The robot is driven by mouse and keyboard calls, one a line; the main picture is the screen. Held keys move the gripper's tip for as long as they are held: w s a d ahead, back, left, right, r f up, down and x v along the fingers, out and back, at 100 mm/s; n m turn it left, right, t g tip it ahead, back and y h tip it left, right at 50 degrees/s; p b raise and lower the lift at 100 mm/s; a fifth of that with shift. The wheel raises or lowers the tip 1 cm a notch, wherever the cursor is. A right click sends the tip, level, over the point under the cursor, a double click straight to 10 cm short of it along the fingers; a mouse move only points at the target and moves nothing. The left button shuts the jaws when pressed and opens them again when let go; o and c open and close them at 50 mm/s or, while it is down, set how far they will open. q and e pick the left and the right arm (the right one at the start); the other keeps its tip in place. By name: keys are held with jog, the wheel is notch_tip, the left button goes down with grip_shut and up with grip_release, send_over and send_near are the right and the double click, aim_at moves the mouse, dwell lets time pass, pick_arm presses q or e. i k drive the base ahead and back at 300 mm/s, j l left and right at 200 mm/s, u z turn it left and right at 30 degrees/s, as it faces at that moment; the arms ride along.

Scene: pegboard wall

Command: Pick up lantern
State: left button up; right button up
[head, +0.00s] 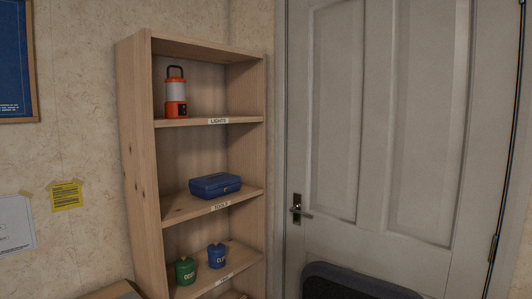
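The lantern (175,92) stands upright on the top shelf of a wooden shelf unit, toward the shelf's left side. It has an orange base and top, a pale middle and a dark carrying handle at the top. A label reading "LIGHTS" (218,121) is on that shelf's front edge. Neither of my grippers is in the head view, and nothing touches the lantern.
The wooden shelf unit (139,165) stands in the corner. A blue toolbox (215,185) sits on the middle shelf. A green canister (185,271) and a blue canister (217,256) are below. A closed door (370,130) is at right, with a dark chair back (355,283) before it.

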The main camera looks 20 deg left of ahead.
aim_at(175, 85)
jog(key=u, duration=1.2)
